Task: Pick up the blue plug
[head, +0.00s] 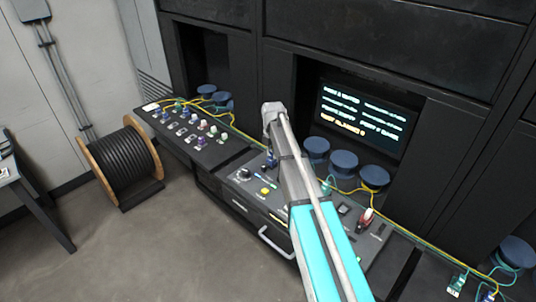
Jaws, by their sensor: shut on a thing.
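Small plugs of several colours stand on the dark panel (176,127) at left. A small blue piece (166,115) shows near that panel's left end, and another small blue piece (270,160) shows on the console just left of my arm. They are too small to tell which is the blue plug. My arm rises from the bottom right across the console, and its far end covers part of the scene. I cannot make out my gripper's fingers or anything between them.
The console (241,184) has knobs, a yellow button (265,193) and a front handle (276,243). Round blue-topped pieces (344,160) stand below a lit screen (359,118). Yellow cables run along the back. A cable drum (123,165) stands on clear floor.

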